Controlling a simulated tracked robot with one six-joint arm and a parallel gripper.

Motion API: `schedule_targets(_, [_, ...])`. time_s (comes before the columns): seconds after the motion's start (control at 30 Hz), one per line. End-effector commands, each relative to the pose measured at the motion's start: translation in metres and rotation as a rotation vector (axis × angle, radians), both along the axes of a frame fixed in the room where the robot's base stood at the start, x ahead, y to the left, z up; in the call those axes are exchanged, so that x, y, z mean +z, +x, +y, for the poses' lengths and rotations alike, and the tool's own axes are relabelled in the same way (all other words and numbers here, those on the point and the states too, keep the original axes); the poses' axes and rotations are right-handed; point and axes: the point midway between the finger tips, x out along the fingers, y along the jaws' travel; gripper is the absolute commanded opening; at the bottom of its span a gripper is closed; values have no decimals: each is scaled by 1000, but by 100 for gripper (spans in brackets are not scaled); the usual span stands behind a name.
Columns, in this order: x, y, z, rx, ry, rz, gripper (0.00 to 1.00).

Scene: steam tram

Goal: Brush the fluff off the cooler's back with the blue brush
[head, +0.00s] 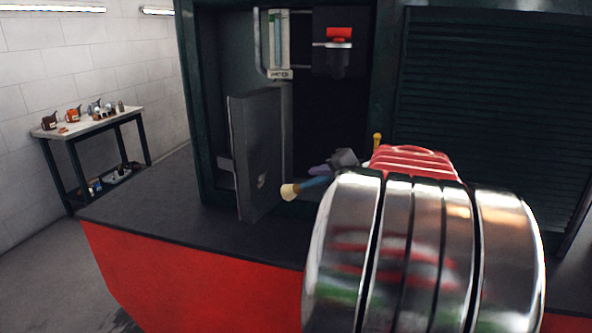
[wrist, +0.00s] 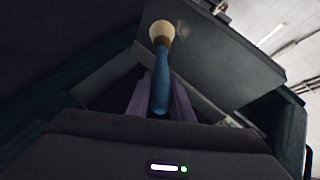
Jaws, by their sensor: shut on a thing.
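The blue brush has a blue handle (head: 314,182) and a pale cream bristle head (head: 289,192). My gripper (head: 328,171) is shut on the handle, and the bristles point left and a little down. In the wrist view, the purple fingers of my gripper (wrist: 161,98) lie on both sides of the blue handle (wrist: 160,80), with the bristles (wrist: 162,33) pointing away. A dark grey upright panel (head: 250,135), perhaps the cooler's back, stands left of the bristles. A small pale patch (head: 262,181), possibly fluff, shows low on it. I cannot tell whether the bristles touch the panel.
The panel stands in the open dark green cab (head: 190,100) on a dark deck (head: 160,215). A workbench (head: 95,122) with several small cans stands far left. A louvred wall (head: 480,110) is at right.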

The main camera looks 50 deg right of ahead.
Motion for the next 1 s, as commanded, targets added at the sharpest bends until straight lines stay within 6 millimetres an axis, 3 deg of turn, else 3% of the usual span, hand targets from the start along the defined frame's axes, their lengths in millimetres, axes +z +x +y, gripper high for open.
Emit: schedule_targets(1.0, [0,74,18,2,-1,0,0])
